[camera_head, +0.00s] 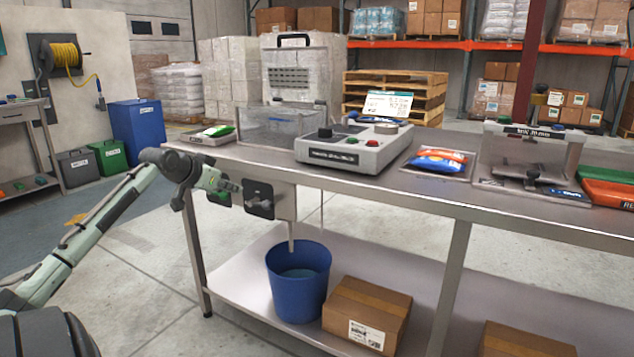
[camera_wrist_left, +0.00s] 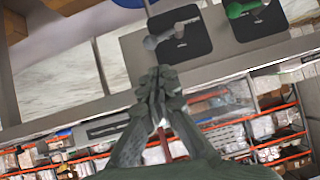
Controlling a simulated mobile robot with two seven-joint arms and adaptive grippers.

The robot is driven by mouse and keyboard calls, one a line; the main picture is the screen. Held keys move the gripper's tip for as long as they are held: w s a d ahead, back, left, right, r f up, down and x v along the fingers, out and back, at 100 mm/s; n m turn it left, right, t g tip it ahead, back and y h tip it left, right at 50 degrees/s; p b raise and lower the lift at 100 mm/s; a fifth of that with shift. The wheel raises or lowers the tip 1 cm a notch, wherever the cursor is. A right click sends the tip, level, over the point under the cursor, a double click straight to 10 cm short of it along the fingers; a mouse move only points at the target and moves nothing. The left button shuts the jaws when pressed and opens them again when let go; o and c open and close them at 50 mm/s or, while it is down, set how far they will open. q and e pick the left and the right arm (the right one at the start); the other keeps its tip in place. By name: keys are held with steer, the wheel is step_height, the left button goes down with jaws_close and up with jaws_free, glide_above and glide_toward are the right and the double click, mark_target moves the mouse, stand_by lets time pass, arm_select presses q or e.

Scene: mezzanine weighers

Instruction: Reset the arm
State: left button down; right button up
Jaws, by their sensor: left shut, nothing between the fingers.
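My left arm (camera_head: 105,212) comes in from the left and reaches to the left end of the steel bench. My left gripper (camera_head: 234,186) is shut and empty, just in front of a black plate with a grey lever (camera_head: 259,199) on the bench's front. In the left wrist view, the closed fingertips (camera_wrist_left: 160,76) point toward the same grey lever (camera_wrist_left: 176,32), with a visible gap between. A second black plate with a green lever (camera_wrist_left: 245,9) is beside it; in the head view this is partly hidden behind the gripper. My right gripper is not in view.
The bench top (camera_head: 390,190) carries a weighing unit (camera_head: 345,148), a clear bin (camera_head: 280,125), bags (camera_head: 438,160) and trays. Below are a blue bucket (camera_head: 298,285) and a cardboard box (camera_head: 366,312) on the lower shelf. Floor left of the bench is mostly free.

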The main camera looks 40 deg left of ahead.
arm_select(q)
steer(key=s+d+f+g, duration=0.25)
steer(key=d+f, duration=0.25)
steer(key=f, duration=0.5)
steer(key=s+d+f+m+g, duration=0.1)
steer(key=s+d+f, duration=0.3)
steer(key=f, duration=0.5)
steer(key=s+d+f+g, duration=0.2)
steer(key=d+f, duration=0.4)
steer(key=f, duration=0.4)
steer(key=s+d+f+m, duration=0.1)
steer(key=s+d+f, duration=0.2)
steer(key=d, duration=0.6)
steer(key=s+d+f+g+h, duration=0.1)
steer(key=s+d+f, duration=0.3)
steer(key=d, duration=0.6)
steer(key=s+d+f+m+g+h, duration=0.1)
steer(key=s+d+f, duration=0.2)
steer(key=d, duration=0.7)
step_height(320, 180, down, 2)
steer(key=shift+s+d+m, duration=0.2)
steer(key=shift+s+m, duration=0.05)
steer(key=shift+m, duration=0.05)
